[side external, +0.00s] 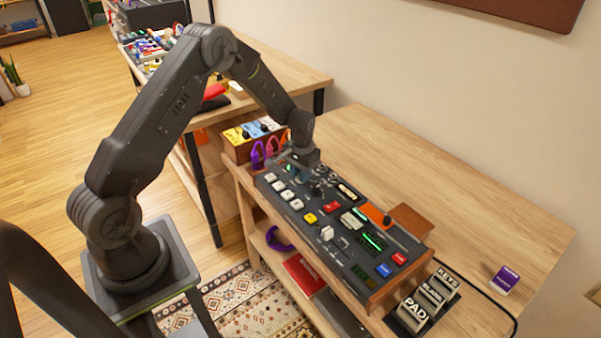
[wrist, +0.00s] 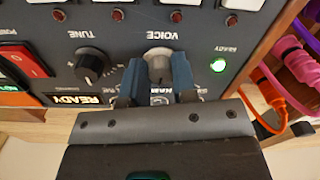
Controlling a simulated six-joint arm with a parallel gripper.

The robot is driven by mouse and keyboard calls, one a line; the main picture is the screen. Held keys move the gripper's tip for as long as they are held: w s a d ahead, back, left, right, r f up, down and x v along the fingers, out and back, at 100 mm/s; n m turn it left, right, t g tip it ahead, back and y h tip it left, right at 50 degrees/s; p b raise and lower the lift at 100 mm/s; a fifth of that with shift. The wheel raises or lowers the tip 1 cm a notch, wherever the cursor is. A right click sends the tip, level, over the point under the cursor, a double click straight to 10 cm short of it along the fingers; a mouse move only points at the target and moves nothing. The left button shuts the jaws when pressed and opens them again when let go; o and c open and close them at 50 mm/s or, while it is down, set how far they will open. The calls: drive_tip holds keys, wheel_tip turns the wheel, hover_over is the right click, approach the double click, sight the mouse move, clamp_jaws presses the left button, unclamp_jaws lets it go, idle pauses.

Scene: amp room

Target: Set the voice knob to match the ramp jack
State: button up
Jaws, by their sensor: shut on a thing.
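The grey voice knob (wrist: 158,60) sits on the dark panel under the VOICE label in the wrist view. My gripper (wrist: 157,80) has its two blue-grey fingers on either side of this knob and is shut on it. The fingers and the gripper body hide the lower part of the dial, so the knob's setting is not readable. In the side view my gripper (side external: 302,172) is at the far left end of the console (side external: 340,225). Cables are plugged in at the box beside it, an orange cable (wrist: 280,97) and a pink cable (wrist: 291,58). No ramp label is readable.
A black tune knob (wrist: 91,66) stands left of the voice knob, with a red power switch (wrist: 28,57) further left. A green ready light (wrist: 218,65) glows at right. Label blocks (side external: 425,300) stand at the console's near end.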

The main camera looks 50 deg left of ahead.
drive_tip(key=shift+n, duration=0.4)
drive_tip(key=o, duration=0.9)
drive_tip(key=r, duration=1.4)
drive_tip(key=shift+w+d, duration=0.1)
drive_tip(key=shift+d, duration=0.15)
drive_tip(key=shift+f, duration=0.1)
